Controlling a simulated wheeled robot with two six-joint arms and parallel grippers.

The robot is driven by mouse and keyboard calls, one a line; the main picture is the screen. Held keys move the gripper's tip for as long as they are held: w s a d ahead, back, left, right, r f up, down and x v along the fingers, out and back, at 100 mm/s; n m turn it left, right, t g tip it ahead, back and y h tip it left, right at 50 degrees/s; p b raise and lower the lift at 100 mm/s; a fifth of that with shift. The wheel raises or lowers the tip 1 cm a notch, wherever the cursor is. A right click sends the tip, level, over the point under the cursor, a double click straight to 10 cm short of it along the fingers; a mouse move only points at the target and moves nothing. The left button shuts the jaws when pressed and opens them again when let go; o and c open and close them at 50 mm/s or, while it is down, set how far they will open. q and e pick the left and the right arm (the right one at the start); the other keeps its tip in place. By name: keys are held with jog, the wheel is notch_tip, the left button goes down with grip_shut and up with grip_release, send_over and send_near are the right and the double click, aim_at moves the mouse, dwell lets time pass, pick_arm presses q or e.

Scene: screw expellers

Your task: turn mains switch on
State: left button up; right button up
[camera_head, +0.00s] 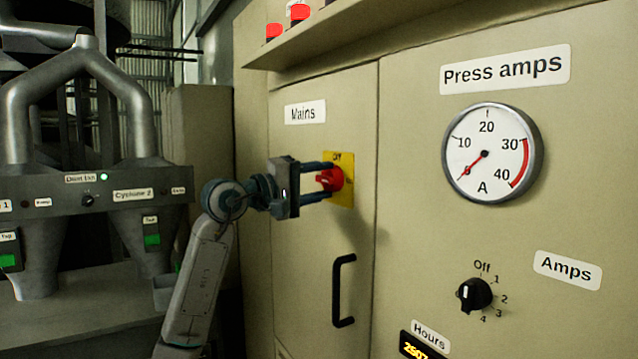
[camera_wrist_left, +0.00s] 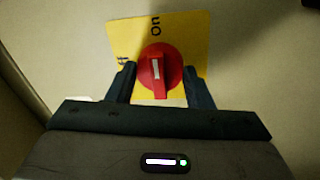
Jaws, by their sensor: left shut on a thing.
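The mains switch (camera_head: 330,179) is a red rotary knob on a yellow plate (camera_head: 343,195), under the "Mains" label (camera_head: 305,112) on a beige cabinet door. My left gripper (camera_head: 322,181) comes from the left, its fingers above and below the knob, shut on it. In the left wrist view the red knob (camera_wrist_left: 160,72) sits between the fingertips of my left gripper (camera_wrist_left: 164,85). Its white mark runs up and down, in line with the word "On" (camera_wrist_left: 156,25). "Off" is partly readable to the left. My right gripper is not in view.
A black door handle (camera_head: 343,290) stands below the switch. To the right are the press amps dial (camera_head: 490,153), its needle near 0, and a black amps selector (camera_head: 473,295). A shelf edge (camera_head: 400,28) juts out above. A grey control panel (camera_head: 90,190) is at left.

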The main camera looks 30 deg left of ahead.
pick_arm(q)
jog(key=o, duration=1.3)
jog(key=shift+c, duration=0.2)
jog(key=shift+o, duration=0.5)
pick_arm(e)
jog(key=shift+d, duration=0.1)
pick_arm(q)
jog(key=shift+s+a+f, duration=0.1)
jog(key=shift+s, duration=0.15)
jog(key=b+v, duration=0.5)
jog(key=v, duration=0.5)
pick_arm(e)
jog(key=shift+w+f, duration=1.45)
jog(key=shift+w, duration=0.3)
pick_arm(q)
jog(key=shift+s, duration=0.15)
